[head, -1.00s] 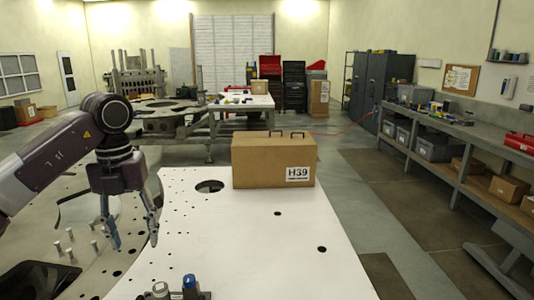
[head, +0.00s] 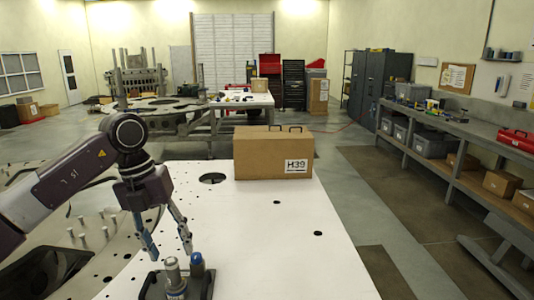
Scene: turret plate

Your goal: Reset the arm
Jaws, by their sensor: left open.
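My left arm comes in from the left in the head view. Its gripper (head: 170,240) points down with two fingers spread apart, open and with nothing between them. It hangs over the left edge of the white plate (head: 285,235), just behind a dark holder (head: 205,286). The holder carries a grey metal cylinder (head: 172,276) and a blue-topped cylinder (head: 196,264). The gap between the fingertips and these cylinders is hard to judge. My right gripper is not in view.
A cardboard box marked H39 (head: 273,155) stands at the plate's back edge, beside a round hole (head: 212,178). Upright pegs (head: 82,232) stand on the round metal piece at left. The plate's middle and right are clear. A grey workbench (head: 450,150) runs along the right wall.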

